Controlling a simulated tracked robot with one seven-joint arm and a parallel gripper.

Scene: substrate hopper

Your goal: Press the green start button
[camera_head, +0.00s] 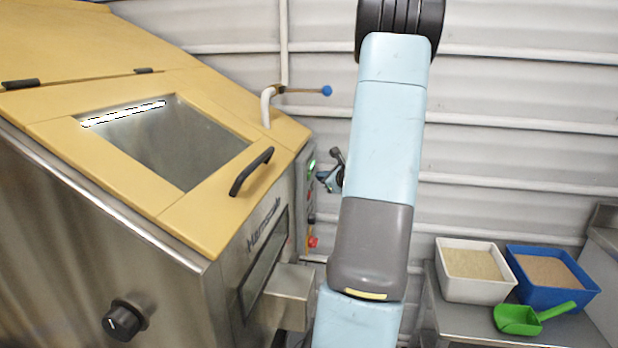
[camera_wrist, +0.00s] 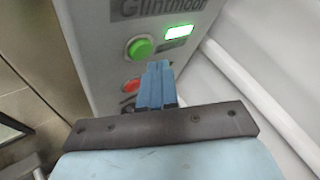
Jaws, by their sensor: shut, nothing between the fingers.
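The green start button (camera_wrist: 140,47) is a round button on a grey control panel (camera_wrist: 90,30), seen in the wrist view above and a little left of my fingertips. In the head view the green shows small (camera_head: 311,165) on the hopper's side panel. My gripper (camera_wrist: 158,68) is shut and empty, its blue fingers pointing at the panel just below the green button. I cannot tell whether the fingertips touch the panel. In the head view my gripper (camera_head: 322,176) is partly hidden by my arm, close to the panel.
A red button (camera_wrist: 132,85) sits below the green one, partly beside my fingers. A lit green display (camera_wrist: 179,32) is to its right. The yellow-lidded hopper (camera_head: 250,215) stands left. A white bin (camera_head: 455,289), a blue bin (camera_head: 585,300) and a green scoop (camera_head: 520,322) stand at right.

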